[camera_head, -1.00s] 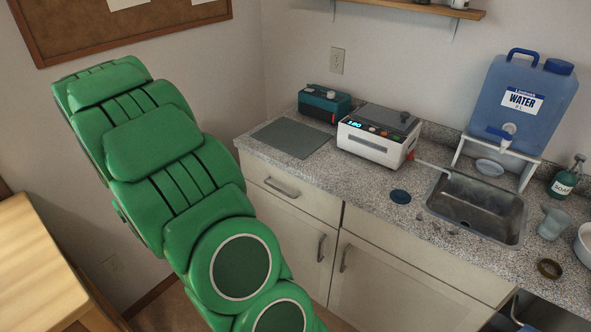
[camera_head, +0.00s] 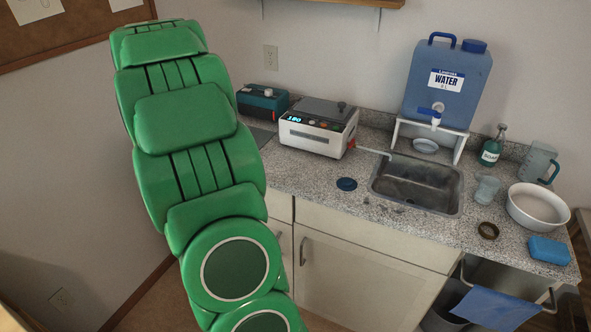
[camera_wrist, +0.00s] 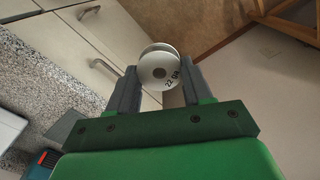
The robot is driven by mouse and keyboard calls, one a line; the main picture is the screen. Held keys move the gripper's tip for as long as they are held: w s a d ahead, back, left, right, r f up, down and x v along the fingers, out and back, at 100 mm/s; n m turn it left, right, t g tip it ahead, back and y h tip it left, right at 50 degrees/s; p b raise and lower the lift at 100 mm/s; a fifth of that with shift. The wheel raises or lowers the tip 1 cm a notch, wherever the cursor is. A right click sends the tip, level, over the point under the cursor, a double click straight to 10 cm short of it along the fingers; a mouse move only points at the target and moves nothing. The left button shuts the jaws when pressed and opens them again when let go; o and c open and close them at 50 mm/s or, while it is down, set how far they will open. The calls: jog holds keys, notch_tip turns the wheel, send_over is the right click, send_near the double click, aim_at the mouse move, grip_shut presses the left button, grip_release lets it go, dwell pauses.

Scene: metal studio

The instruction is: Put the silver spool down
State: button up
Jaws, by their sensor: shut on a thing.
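The silver spool (camera_wrist: 158,72) shows in the wrist view as a pale round disc with a centre hole and dark lettering. My gripper (camera_wrist: 155,85) is shut on it, with one grey finger on each side. The spool is held in the air above the floor, in front of the cabinet. In the head view my green arm rises at the left, and the gripper and spool do not show there.
The speckled counter (camera_head: 305,180) holds a teal box (camera_head: 262,103), a white device (camera_head: 315,130), a sink (camera_head: 415,185), a water jug (camera_head: 446,85), a white bowl (camera_head: 538,207) and a blue sponge (camera_head: 549,250). Counter in front of the white device is fairly clear.

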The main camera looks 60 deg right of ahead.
jog(key=s+d+r+m, duration=0.35)
jog(key=s+d, duration=0.55)
jog(key=s, duration=0.4)
jog(key=s+d+r+m, duration=0.2)
jog(key=s+d+r, duration=0.2)
jog(key=s+d, duration=0.65)
send_near(297, 168)
jog(key=shift+s+a+f+n, duration=0.25)
jog(key=shift+s+a+f, duration=0.15)
jog(key=shift+a+f, duration=0.25)
jog(key=shift+w+d+f, duration=0.25)
jog(key=shift+d+f, duration=0.1)
jog(key=shift+f, duration=0.1)
jog(key=shift+w+d+f, duration=0.1)
jog(key=shift+d+f, duration=0.05)
jog(key=shift+f, duration=1.7)
jog(key=shift+f, duration=0.15)
jog(key=o, duration=1)
